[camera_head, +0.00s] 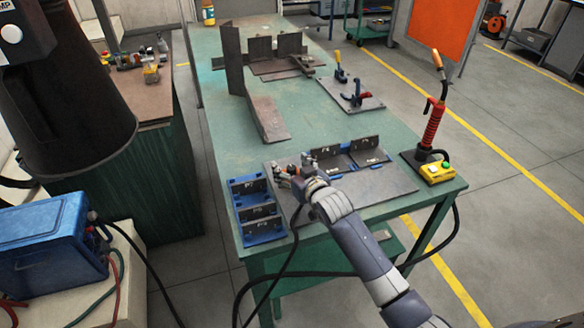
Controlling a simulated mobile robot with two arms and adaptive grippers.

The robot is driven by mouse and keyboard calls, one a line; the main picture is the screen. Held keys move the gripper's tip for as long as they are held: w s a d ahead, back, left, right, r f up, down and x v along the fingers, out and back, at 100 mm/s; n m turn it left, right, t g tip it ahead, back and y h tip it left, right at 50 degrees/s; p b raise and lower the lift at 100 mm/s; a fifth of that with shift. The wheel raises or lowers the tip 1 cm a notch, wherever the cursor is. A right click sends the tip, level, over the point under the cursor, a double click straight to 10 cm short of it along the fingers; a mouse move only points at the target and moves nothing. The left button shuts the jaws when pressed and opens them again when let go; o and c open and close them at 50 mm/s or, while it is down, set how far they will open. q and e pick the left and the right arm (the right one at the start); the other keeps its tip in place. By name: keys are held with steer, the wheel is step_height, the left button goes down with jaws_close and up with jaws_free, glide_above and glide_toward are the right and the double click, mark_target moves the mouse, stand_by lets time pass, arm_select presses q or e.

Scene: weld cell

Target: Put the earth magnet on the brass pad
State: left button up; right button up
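My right gripper (286,175) is low over the left part of a dark steel plate (390,188) at the near end of the green table. Its fingers are small and partly hidden by the wrist, so I cannot tell whether they are open or shut. Small orange and pale parts show around the fingers. A black cable (296,222) hangs from beside this wrist over the table's front edge. I cannot clearly make out the earth magnet or the brass pad; the gripper and wrist may cover them. My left gripper is not in view.
A blue rack (256,184) with marked dark plates stands left of the gripper. Upright plates (364,144) with blue parts stand behind it.

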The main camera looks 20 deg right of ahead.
steer(key=shift+s, duration=0.1)
steer(key=v, duration=1.2)
